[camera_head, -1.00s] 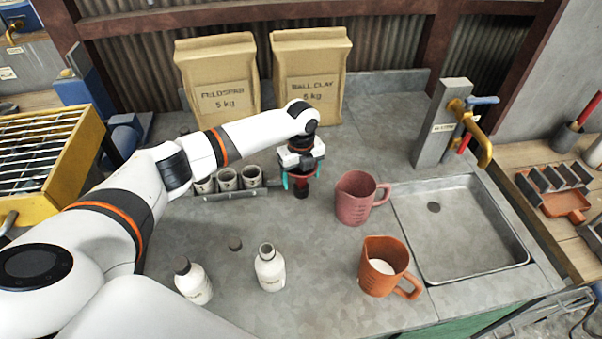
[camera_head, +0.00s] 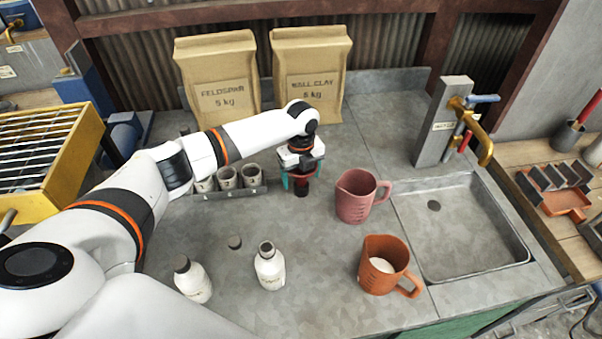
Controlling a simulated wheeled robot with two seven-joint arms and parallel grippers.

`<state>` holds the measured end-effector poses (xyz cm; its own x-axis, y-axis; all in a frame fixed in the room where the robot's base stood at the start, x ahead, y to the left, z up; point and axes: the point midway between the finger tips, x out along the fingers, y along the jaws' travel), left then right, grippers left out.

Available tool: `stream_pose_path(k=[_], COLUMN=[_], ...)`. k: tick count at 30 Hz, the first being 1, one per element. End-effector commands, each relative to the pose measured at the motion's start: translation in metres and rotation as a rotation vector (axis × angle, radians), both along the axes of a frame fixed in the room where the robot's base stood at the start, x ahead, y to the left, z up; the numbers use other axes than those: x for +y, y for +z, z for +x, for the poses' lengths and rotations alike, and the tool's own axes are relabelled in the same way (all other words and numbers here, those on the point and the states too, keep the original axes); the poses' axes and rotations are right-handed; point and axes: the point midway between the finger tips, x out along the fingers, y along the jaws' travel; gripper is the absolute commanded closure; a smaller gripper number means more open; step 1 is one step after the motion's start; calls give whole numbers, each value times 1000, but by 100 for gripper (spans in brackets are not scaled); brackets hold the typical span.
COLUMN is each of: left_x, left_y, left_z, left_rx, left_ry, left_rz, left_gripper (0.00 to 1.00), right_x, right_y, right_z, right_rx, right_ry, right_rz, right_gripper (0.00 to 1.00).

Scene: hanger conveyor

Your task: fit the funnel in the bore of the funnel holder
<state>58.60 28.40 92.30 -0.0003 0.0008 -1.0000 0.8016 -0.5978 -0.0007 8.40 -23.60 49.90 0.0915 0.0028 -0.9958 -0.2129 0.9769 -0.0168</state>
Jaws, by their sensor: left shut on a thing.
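My left gripper (camera_head: 301,181) points down over the middle of the counter, to the right of the cup rack. Its teal fingers are shut on a small dark red thing (camera_head: 301,189), which seems to be the funnel; the gripper hides much of its shape. I cannot tell whether its lower end touches anything. I cannot make out the funnel holder or its bore; it may be hidden behind or under the gripper. My right gripper is not in view.
A grey rack (camera_head: 232,193) with three cups is left of the gripper. A pink jug (camera_head: 354,197) stands close on the right, an orange jug (camera_head: 383,265) nearer. A sink (camera_head: 470,235) is at right.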

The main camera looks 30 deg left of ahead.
Motion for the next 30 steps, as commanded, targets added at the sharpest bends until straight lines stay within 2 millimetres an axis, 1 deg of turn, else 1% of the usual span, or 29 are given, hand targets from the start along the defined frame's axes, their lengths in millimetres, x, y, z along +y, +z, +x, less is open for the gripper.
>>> stream_pose_path(k=[15,16,17,18,30], left_x=[0,0,0,0,0], left_y=[-8,-8,-8,-8,-8], left_z=[0,0,0,0,0], left_rx=[-1,-1,-1,-1,0], left_ry=[0,0,0,0,0], left_rz=[-1,-1,-1,-1,0], left_gripper=[46,20,15,12,12], right_x=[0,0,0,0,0], right_y=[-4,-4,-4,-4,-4], right_z=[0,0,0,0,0], right_rx=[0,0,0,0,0], right_ry=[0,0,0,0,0], right_rz=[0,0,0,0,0], right_gripper=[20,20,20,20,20])
